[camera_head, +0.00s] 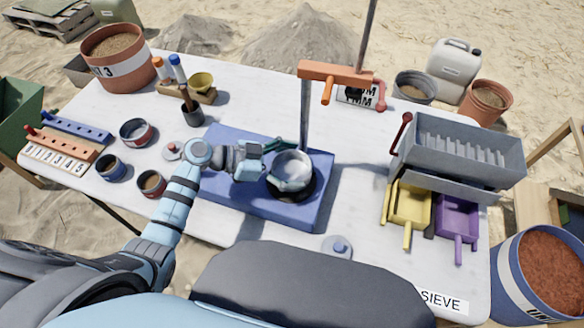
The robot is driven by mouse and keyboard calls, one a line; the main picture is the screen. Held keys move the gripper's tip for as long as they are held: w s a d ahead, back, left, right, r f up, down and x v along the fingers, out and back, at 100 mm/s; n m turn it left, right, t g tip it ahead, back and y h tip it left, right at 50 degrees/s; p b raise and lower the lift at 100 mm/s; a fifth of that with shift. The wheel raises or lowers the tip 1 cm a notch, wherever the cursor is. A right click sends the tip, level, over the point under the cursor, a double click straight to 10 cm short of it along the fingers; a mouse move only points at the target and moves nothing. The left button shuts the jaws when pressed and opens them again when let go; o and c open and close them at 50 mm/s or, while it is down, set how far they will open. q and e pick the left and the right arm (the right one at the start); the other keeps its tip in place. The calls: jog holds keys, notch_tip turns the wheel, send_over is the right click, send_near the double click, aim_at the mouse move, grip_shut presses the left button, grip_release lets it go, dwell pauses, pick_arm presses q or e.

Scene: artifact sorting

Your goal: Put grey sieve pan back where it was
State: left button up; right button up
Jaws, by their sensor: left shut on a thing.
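The grey sieve pan (291,172) is a round metal pan with a light inside. It is at the blue base board (230,192) in the middle of the table, over a dark round seat (300,196). I cannot tell whether the pan touches the seat. My left gripper (272,160) comes in from the left and is shut on the pan at its left side. The gripper hides part of the pan's rim and of the board. My right gripper is not in view.
A grey post (305,115) with an orange crossbar (325,72) rises just behind the pan. A grey ribbed box (465,150) with yellow (410,205) and purple (457,215) scoop trays stands right. Small cups, including one red-banded cup (135,132), stand left.

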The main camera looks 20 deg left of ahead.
pick_arm(q)
jog(key=shift+f, duration=0.6)
jog(key=shift+f, duration=0.1)
jog(key=o, duration=1.3)
